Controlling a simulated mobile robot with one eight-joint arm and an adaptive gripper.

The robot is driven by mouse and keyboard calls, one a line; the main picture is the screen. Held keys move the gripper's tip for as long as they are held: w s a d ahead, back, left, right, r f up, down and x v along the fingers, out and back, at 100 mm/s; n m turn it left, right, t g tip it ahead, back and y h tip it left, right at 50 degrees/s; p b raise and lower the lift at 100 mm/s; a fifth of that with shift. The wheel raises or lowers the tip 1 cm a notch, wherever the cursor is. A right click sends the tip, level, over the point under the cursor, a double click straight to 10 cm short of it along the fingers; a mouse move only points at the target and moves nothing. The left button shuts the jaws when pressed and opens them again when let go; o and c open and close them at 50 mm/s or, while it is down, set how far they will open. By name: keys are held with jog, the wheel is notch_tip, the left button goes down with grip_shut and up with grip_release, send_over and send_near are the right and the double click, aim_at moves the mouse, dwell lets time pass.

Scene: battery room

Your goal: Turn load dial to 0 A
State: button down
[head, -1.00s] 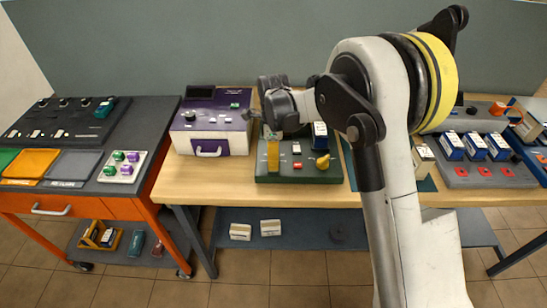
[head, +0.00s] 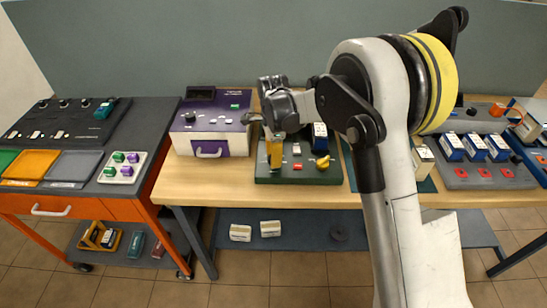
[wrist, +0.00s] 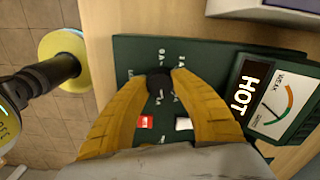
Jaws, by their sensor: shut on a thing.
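The load dial (wrist: 158,83) is a small black knob on a dark green panel (wrist: 128,60), with white marks around it that are too small to read surely. My gripper (wrist: 159,76) has its two yellow fingers closed on the sides of the dial, pointing down at the panel. In the head view, my gripper (head: 275,166) stands over the left part of the green panel (head: 300,178). The dial is hidden there behind the fingers. The dial's pointer direction cannot be made out.
A red button (wrist: 145,122) and a white button (wrist: 183,124) lie beside the fingers. A meter reading HOT (wrist: 270,98) stands on the panel. A purple-topped box (head: 210,122) stands to the left.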

jog(key=n, duration=0.4)
jog(key=shift+n, duration=0.3)
jog(key=n, duration=0.3)
jog(key=shift+n, duration=0.3)
jog(key=n, duration=0.4)
jog(key=shift+n, duration=0.3)
jog(key=n, duration=0.3)
jog(key=shift+n, duration=0.3)
jog(key=n, duration=1.2)
jog(key=shift+n, duration=2.2)
